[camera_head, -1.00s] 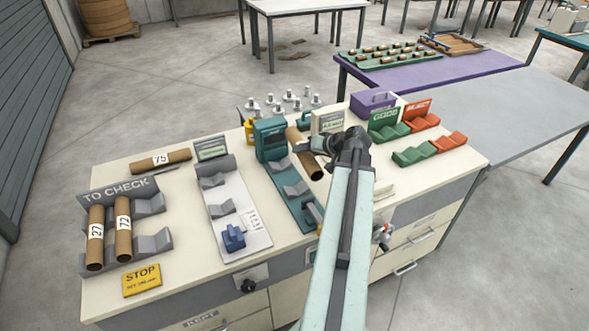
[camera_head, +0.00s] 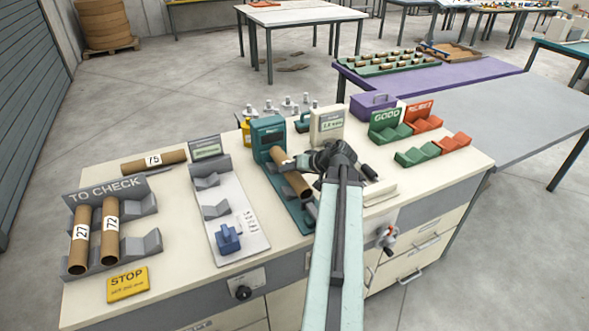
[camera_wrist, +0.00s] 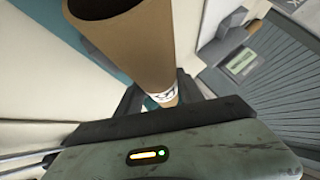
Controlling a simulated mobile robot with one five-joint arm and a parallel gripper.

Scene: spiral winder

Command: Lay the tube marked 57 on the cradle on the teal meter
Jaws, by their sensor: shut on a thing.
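My gripper (camera_head: 298,164) is shut on a brown cardboard tube (camera_head: 289,172). The tube lies along and over the bed of the teal meter (camera_head: 268,136), in front of its upright housing. I cannot tell whether it touches the cradle, which the tube mostly hides. In the wrist view the tube (camera_wrist: 130,40) runs up from between the jaws (camera_wrist: 160,97). Its white label (camera_wrist: 162,97) is partly covered and its number is unreadable.
Tubes 27 (camera_head: 80,238) and 72 (camera_head: 110,232) lie in the grey TO CHECK rack (camera_head: 152,241). Tube 75 (camera_head: 154,162) lies behind. A grey meter (camera_head: 232,197) stands left of the teal one. Green GOOD (camera_head: 416,155) and red (camera_head: 453,142) cradles stand right.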

